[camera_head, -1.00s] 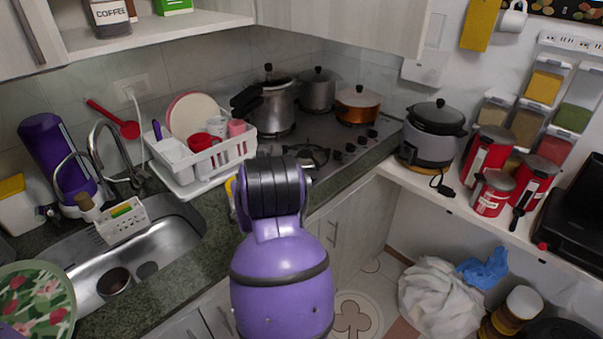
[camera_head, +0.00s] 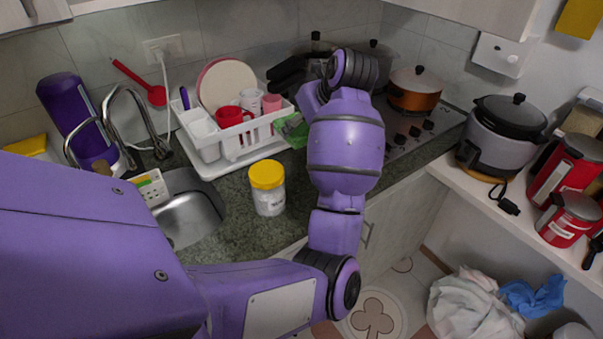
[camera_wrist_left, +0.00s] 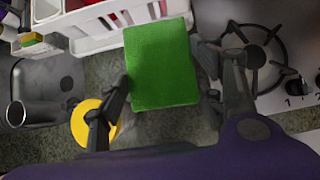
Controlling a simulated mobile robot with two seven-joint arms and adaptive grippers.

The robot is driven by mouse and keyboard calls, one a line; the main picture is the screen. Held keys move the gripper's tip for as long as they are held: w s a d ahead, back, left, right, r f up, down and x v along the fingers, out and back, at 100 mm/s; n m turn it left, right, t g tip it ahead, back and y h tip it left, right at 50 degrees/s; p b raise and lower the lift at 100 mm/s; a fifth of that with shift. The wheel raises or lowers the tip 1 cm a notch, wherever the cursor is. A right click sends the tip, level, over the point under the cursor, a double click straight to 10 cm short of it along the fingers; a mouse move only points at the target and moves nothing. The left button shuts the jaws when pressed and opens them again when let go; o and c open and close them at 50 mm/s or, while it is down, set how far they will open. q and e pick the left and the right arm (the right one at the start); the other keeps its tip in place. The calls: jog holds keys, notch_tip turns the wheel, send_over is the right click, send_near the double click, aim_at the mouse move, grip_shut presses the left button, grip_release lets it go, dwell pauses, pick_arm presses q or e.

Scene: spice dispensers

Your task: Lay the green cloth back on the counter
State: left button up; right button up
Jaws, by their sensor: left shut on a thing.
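The green cloth (camera_head: 293,132) shows partly beside my left wrist, in front of the dish rack, in the head view. In the left wrist view the green cloth (camera_wrist_left: 162,65) is a flat green block between the two dark fingers of my left gripper (camera_wrist_left: 165,68). The gripper is shut on it. The cloth overlaps the rack's edge in that view; I cannot tell whether it touches the counter (camera_head: 236,212). In the head view my own forearm hides most of the left gripper. My right gripper is not in view.
A jar with a yellow lid (camera_head: 267,188) stands on the counter left of my forearm. The white dish rack (camera_head: 243,139) holds cups and plates. The sink (camera_head: 190,215) is at the left. The stove with pots (camera_head: 415,90) is at the right.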

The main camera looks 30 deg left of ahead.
pick_arm(q)
jog(key=shift+n, duration=0.3)
jog(key=f, duration=0.9)
jog(key=shift+a+f+b, duration=0.1)
jog(key=shift+a+b, duration=0.2)
jog(key=shift+w+f, duration=0.1)
jog(key=shift+f, duration=0.45)
notch_tip(320, 180, down, 4)
jog(key=shift+r, duration=0.2)
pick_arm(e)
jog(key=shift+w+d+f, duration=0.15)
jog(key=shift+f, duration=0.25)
pick_arm(q)
jog(key=shift+f, duration=0.2)
jog(key=o, duration=1.1)
jog(key=shift+c, duration=0.2)
jog(key=shift+r, duration=0.15)
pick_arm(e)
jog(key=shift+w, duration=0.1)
